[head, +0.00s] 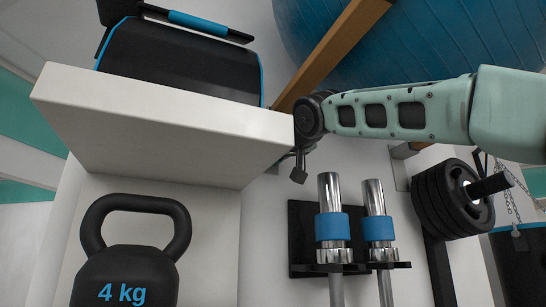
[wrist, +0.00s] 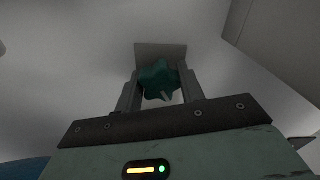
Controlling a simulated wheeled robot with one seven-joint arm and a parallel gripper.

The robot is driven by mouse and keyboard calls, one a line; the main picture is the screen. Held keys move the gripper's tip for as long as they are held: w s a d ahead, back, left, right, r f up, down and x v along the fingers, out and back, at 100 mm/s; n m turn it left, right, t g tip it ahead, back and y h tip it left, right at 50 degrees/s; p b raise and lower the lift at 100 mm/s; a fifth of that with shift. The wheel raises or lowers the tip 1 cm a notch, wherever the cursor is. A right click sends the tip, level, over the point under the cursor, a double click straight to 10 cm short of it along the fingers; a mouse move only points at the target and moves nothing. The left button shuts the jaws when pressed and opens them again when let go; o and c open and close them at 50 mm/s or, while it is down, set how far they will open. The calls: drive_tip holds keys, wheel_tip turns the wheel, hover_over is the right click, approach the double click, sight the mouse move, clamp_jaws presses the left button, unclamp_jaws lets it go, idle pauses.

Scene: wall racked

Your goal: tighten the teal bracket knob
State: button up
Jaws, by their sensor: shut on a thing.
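The teal bracket knob (wrist: 158,82) shows in the wrist view as a dark teal, lobed knob with a small pale mark on its face. It sits in front of a grey square plate (wrist: 160,52). My gripper (wrist: 159,90) has one finger on each side of the knob and is shut on it. In the head view my gripper (head: 299,168) hangs below the end of my arm, beside the right end of the white shelf. The knob cannot be made out in the head view.
A white shelf (head: 160,115) bears a black case (head: 180,60). A 4 kg kettlebell (head: 125,275) stands below it. Chrome bars with blue collars (head: 332,227) stand in a black rack. Weight plates (head: 445,198) are at the right. A blue ball (head: 430,40) is above.

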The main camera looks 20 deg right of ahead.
drive_tip(key=m+b, duration=0.2)
drive_tip(key=m, duration=0.1)
drive_tip(key=shift+f+b, duration=0.1)
drive_tip(key=shift+b, duration=0.25)
drive_tip(key=shift+m+b, duration=0.5)
drive_tip(key=shift+m, duration=0.9)
drive_tip(key=shift+r, duration=0.2)
drive_tip(key=o, duration=1)
drive_tip(key=shift+c, duration=0.2)
